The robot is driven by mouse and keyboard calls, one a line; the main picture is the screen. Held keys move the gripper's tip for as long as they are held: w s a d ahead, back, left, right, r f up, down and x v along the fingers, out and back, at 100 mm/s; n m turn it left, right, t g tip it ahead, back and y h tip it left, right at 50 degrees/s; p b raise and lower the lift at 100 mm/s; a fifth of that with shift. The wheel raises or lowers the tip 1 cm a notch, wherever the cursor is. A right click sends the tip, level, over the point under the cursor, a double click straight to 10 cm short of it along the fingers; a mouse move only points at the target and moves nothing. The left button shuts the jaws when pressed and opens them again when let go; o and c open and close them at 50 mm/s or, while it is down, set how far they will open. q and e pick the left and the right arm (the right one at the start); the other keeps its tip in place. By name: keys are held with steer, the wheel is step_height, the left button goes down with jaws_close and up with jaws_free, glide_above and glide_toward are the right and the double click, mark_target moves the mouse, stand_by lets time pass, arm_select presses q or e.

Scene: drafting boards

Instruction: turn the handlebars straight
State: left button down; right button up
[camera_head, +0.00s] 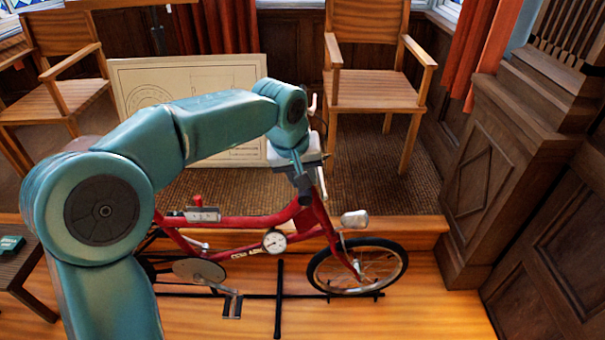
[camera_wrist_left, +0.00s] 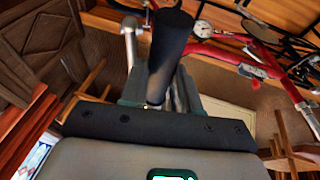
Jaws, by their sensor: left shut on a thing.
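The red bicycle (camera_head: 310,222) stands side-on on the wooden floor, its front wheel (camera_head: 358,267) to the right. Its handlebars are largely hidden behind my left arm and gripper; a black handlebar grip (camera_head: 306,190) shows just below the gripper. My left gripper (camera_head: 304,174) is shut on this grip. In the left wrist view, the black grip (camera_wrist_left: 170,45) rises from between the jaws, beside a silver bar (camera_wrist_left: 130,45). The front wheel looks roughly in line with the frame, but I cannot tell the exact handlebar angle. My right gripper is not in view.
A raised step with a brown mat (camera_head: 215,195) lies behind the bicycle. Wooden chairs (camera_head: 370,85) and a leaning drawing board (camera_head: 130,85) stand there. A panelled wooden post (camera_head: 495,165) stands right of the wheel. A dark bar (camera_head: 279,300) lies on the floor below.

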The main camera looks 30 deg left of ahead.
arm_select(q)
steer(key=shift+w+r, duration=0.1)
steer(key=shift+r, duration=0.05)
steer(key=c, duration=1.1)
jaws_free()
steer(key=shift+a, duration=0.1)
steer(key=v, duration=1.6)
steer(key=shift+r, duration=0.1)
